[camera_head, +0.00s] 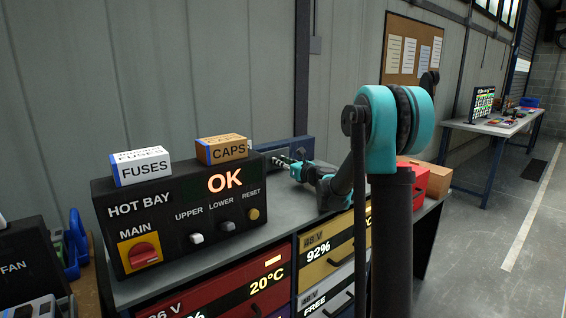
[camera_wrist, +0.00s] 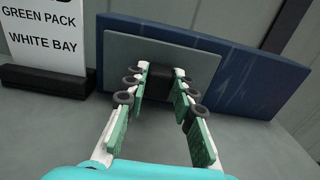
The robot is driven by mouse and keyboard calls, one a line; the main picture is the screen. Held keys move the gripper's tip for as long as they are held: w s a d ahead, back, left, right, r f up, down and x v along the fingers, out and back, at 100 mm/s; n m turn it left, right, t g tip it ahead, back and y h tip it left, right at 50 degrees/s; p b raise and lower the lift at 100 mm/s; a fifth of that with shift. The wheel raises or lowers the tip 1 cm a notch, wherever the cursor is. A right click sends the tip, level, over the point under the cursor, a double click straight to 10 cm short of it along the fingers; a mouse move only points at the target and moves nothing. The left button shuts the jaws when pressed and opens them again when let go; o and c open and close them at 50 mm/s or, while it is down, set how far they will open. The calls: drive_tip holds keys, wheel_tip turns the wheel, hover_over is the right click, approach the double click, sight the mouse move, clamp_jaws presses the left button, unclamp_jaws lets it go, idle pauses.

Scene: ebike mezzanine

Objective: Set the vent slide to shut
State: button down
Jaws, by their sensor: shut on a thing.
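In the wrist view a dark blue panel (camera_wrist: 245,75) stands upright at the back, with a grey plate (camera_wrist: 120,50) on its face. A black knob (camera_wrist: 161,76) sits against the plate, and I take this to be the vent slide's handle. My gripper (camera_wrist: 161,70) is shut on the knob, with one finger on each side. In the head view my gripper (camera_head: 277,161) reaches left to the blue panel (camera_head: 299,147) behind the hot bay box. The knob is too small to make out there. No open or shut marking is readable on the panel.
The black hot bay box (camera_head: 165,220) stands left of my gripper, with the fuses box (camera_head: 142,168) and caps box (camera_head: 222,149) on top. A white sign (camera_wrist: 45,35) stands left in the wrist view.

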drive_tip(key=c, duration=1.2)
unclamp_jaws()
drive_tip(key=shift+s+a, duration=0.15)
drive_tip(key=shift+a, duration=0.1)
drive_tip(key=shift+d, duration=0.15)
drive_tip(key=shift+s+d, duration=0.2)
drive_tip(key=shift+s, duration=0.05)
drive_tip(key=v, duration=1.1)
drive_tip(key=shift+s, duration=0.15)
drive_tip(key=shift+d, duration=0.1)
